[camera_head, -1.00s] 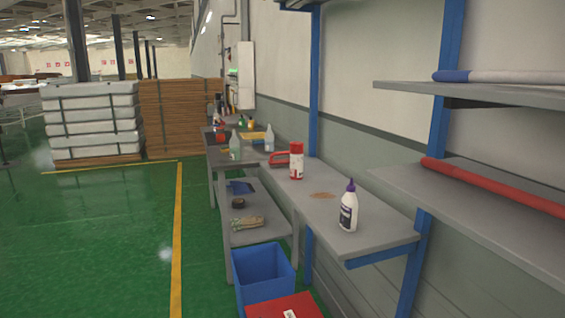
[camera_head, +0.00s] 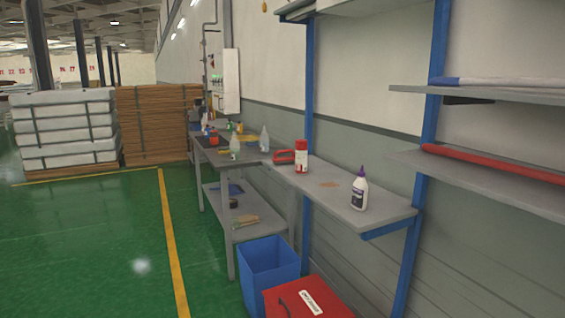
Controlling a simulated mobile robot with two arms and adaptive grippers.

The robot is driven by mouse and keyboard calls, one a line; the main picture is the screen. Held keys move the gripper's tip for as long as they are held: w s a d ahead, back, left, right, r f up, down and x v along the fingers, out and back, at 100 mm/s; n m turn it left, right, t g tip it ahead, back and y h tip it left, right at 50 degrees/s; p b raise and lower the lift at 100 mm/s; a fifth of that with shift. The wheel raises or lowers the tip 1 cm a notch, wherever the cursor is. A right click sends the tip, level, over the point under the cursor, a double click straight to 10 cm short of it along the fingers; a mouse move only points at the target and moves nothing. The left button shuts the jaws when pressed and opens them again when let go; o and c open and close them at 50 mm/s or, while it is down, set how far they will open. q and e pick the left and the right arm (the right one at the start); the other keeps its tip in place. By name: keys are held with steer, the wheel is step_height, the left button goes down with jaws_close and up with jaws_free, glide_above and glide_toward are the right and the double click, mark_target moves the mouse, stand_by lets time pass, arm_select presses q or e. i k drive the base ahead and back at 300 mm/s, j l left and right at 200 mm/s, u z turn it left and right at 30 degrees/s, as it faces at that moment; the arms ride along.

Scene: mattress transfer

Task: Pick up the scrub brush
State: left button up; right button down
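A red object with a handle-like loop (camera_head: 284,156) lies on the grey wall bench (camera_head: 330,190), beside a red and white can. Its shape suggests a scrub brush, but it is too small to be sure. A pale beige item (camera_head: 243,220) lies on the lower shelf of the grey table behind; I cannot tell what it is. Neither of my grippers is in view.
A white bottle with a purple cap (camera_head: 360,190) and the can (camera_head: 301,157) stand on the bench. A blue bin (camera_head: 268,272) and a red box (camera_head: 310,299) are on the floor below. Wall shelves (camera_head: 490,180) jut out at right. Green floor at left is clear.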

mark_target(281, 160)
steer(key=i+j+z, duration=0.1)
steer(key=j+z, duration=0.3)
steer(key=j, duration=0.6)
steer(key=j+z, duration=0.45)
steer(key=j, duration=0.5)
steer(key=i+j+z, duration=0.15)
steer(key=j, duration=0.15)
steer(key=i+j+z, duration=0.1)
steer(key=j, duration=0.25)
steer(key=i+j+z, duration=0.15)
steer(key=j, duration=0.2)
steer(key=i+j+z, duration=0.1)
steer(key=j, duration=0.25)
steer(key=i+j+z, duration=0.15)
steer(key=j, duration=0.25)
steer(key=i+j+z, duration=0.15)
steer(key=j, duration=0.25)
